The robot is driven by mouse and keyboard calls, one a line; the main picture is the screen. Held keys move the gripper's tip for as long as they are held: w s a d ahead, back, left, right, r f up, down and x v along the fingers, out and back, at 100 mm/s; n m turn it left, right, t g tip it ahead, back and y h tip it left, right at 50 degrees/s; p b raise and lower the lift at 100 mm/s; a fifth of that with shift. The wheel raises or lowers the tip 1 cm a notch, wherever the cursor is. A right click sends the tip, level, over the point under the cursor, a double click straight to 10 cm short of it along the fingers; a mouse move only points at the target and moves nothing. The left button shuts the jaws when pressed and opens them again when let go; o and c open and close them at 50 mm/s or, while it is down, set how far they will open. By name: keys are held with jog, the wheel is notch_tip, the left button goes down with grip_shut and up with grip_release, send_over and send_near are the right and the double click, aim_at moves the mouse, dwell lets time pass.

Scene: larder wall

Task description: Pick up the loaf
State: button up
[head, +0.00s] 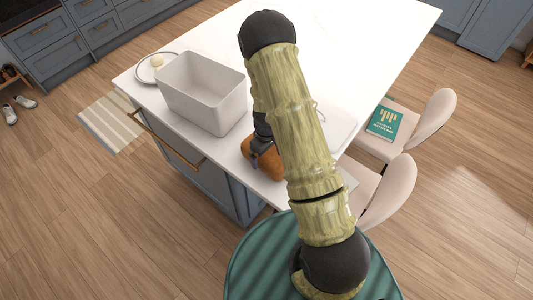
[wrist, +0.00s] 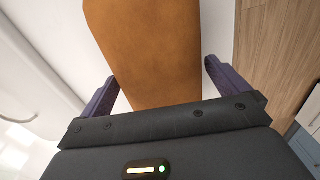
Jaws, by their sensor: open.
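The loaf (head: 266,160) is an orange-brown block on the white island top near its front edge, partly hidden by my arm in the head view. In the wrist view the loaf (wrist: 150,50) fills the upper middle, running up out of the picture. My gripper (wrist: 160,78) is open, with one purple finger on each side of the loaf and a gap of white top showing beside each finger. In the head view my gripper (head: 258,150) is right at the loaf, its fingers mostly hidden.
A pale open bin (head: 203,92) stands on the island (head: 350,50) left of the loaf. A plate (head: 146,74) with a round pale item lies behind it. Two cream chairs (head: 390,190) are at the right, one with a green book (head: 385,123).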

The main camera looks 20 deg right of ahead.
jog(key=shift+f, duration=0.95)
jog(key=c, duration=1.1)
